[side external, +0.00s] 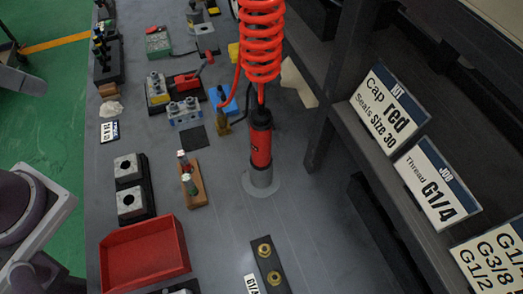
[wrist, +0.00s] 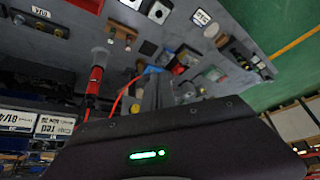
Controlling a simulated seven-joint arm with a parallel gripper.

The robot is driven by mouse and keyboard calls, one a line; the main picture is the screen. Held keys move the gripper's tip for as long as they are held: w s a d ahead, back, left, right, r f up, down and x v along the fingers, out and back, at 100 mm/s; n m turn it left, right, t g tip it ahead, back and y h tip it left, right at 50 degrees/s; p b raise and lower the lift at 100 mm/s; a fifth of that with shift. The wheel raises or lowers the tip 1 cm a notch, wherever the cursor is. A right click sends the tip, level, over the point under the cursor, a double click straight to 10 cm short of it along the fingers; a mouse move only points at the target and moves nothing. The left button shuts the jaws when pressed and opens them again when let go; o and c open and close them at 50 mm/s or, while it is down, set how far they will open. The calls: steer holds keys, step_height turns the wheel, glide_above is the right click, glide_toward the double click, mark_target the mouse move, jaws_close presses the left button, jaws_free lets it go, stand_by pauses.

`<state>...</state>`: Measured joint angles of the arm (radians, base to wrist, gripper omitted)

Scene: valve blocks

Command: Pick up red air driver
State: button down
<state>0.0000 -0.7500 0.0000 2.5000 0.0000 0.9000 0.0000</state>
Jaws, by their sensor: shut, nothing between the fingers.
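The red air driver (side external: 260,147) stands upright in a grey round holder (side external: 261,184) on the bench in the side external view. A coiled red hose (side external: 261,40) rises from its top. In the wrist view the driver (wrist: 95,80) shows at the left, partly cut off by the dark housing of my wrist. My gripper (wrist: 157,82) shows in the wrist view as grey fingers close together, shut and empty. It is apart from the driver, to its right in that picture. My gripper's fingers do not show in the side external view.
A red tray (side external: 145,256) lies at the bench's front left. Grey blocks (side external: 130,202), a wooden stand with small parts (side external: 191,184) and a dark plate with brass fittings (side external: 268,262) surround the driver. A dark shelf with labels (side external: 390,110) stands at right.

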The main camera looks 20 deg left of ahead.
steer(key=c, duration=0.9)
jaws_free()
